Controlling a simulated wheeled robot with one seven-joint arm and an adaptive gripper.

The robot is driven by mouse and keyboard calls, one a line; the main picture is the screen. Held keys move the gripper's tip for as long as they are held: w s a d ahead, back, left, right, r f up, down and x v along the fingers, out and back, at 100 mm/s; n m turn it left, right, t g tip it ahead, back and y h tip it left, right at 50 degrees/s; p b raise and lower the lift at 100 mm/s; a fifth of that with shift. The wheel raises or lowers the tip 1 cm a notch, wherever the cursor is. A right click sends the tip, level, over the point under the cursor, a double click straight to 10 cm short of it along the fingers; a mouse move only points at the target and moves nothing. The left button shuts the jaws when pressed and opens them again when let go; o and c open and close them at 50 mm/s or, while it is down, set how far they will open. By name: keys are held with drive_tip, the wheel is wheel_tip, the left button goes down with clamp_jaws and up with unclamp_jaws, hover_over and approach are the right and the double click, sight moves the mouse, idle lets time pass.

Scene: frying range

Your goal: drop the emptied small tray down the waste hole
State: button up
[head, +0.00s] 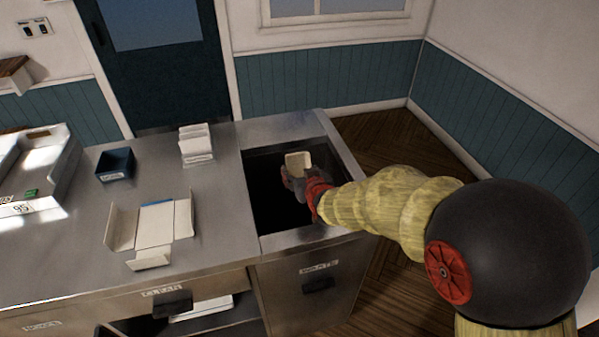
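The small tray (298,160) is pale cream and shows at the end of my gripper (292,174), tilted, with its open side partly toward the camera. My gripper appears shut on it, though the fingers are small and partly hidden. Both are over the dark square waste hole (275,207) in the right part of the steel counter. The tray looks apart from the hole's edges. Its exact height above the opening cannot be told.
The steel counter (215,215) holds an unfolded white carton (157,222), a dark blue box (115,164) and a stack of white trays (196,144). A metal unit (35,165) stands at left. A drawer (205,307) is open below. Wood floor (385,125) is clear at right.

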drive_tip(key=o, duration=0.5)
drive_tip(key=v, duration=1.2)
idle(0.5)
drive_tip(key=s+d+r+m+g+h, duration=0.1)
drive_tip(key=s+d+r+g, duration=0.1)
drive_tip(key=s+d, duration=0.3)
drive_tip(key=s+d+r+m+g+h, duration=0.1)
drive_tip(key=s+d, duration=0.4)
drive_tip(key=s, duration=0.7)
drive_tip(key=s+d+r+m+g+h, duration=0.1)
drive_tip(key=s+d+r+g, duration=0.2)
drive_tip(key=s+d, duration=0.3)
drive_tip(key=shift+s+d+r+g+h, duration=0.1)
drive_tip(key=shift+s+r+g+h, duration=0.1)
drive_tip(key=shift+s, duration=0.7)
drive_tip(key=shift+s+r+g+h, duration=0.1)
drive_tip(key=shift+s+r+g, duration=0.1)
drive_tip(key=shift+s, duration=0.7)
